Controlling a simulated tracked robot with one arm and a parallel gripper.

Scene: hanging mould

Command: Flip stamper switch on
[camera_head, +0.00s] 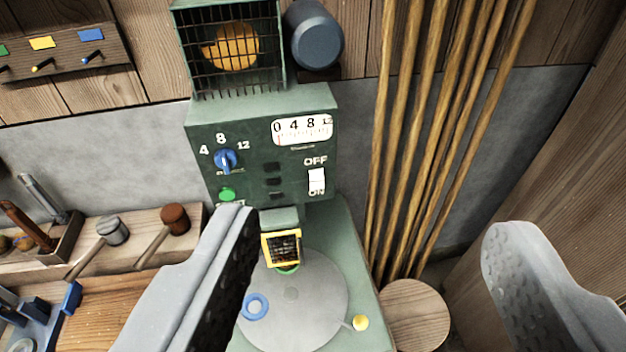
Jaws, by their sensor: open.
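The stamper (200,130) is a dark green machine in the middle of the view, with a control panel on its front. Its white rocker switch (317,181) is on the panel's right side, with OFF printed above it and ON below; I cannot tell which way it is tipped. A blue knob (226,160) among the marks 4, 8 and 12, a green button (227,194) and a white dial reading 0 4 8 (302,130) are also on the panel. My gripper (368,235) is open and empty, its grey fingers wide apart in front of the stamper, touching nothing I can see.
Below the panel, a yellow-framed stamp head (281,248) hangs over a round grey plate (320,290) with a blue ring (254,307). Several wooden poles (425,130) lean at right beside a round stool (414,310). Mallets (174,219) lie on a bench at left.

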